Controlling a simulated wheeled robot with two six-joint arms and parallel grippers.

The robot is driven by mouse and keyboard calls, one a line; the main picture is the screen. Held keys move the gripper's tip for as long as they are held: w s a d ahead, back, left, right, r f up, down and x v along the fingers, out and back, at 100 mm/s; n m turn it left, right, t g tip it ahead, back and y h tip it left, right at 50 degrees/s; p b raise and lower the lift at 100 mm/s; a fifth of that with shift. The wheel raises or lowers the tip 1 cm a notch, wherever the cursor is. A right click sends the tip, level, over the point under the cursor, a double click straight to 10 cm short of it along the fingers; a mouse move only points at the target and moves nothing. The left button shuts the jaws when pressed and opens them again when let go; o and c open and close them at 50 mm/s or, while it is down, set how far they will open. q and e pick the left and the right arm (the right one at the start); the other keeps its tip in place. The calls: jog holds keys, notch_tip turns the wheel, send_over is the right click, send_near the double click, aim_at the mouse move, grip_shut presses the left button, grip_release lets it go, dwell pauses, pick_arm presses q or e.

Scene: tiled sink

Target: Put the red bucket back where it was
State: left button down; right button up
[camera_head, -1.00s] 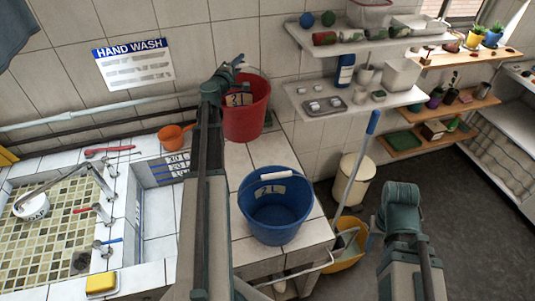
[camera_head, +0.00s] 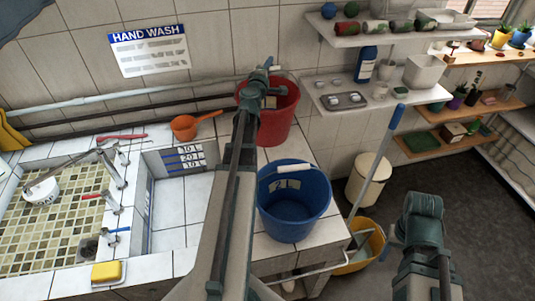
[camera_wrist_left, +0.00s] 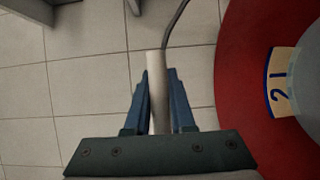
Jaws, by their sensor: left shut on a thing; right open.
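The red bucket (camera_head: 278,122) is at the back of the tiled counter (camera_head: 195,212), by the wall. Its label reading "2" shows in the left wrist view, where the bucket (camera_wrist_left: 232,70) fills the right side. My left gripper (camera_head: 268,70) is shut on the bucket's pale handle grip (camera_wrist_left: 156,90), which stands between the fingers. My left forearm hides part of the bucket, and I cannot tell whether its base touches the counter. My right gripper (camera_head: 391,236) is open and empty at the lower right, above the floor; its fingers are mostly hidden.
A blue bucket (camera_head: 294,215) stands on the counter in front of the red one. An orange scoop (camera_head: 186,129) lies left of it. Wall shelves (camera_head: 385,95) hang to the right. A mop handle (camera_head: 378,160) rises from a yellow bucket (camera_head: 365,250) beside the counter.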

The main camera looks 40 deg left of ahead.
pick_arm(q)
jog(key=shift+s+f, duration=0.1)
jog(key=shift+f, duration=0.1)
notch_tip(320, 180, down, 6)
jog(key=b, duration=0.6)
jog(key=shift+d, duration=0.1)
notch_tip(320, 180, down, 4)
jog(key=b, duration=0.4)
jog(key=shift+r, duration=0.15)
jog(key=c, duration=0.8)
grip_release()
jog(key=shift+o, duration=0.2)
jog(key=shift+s, duration=0.1)
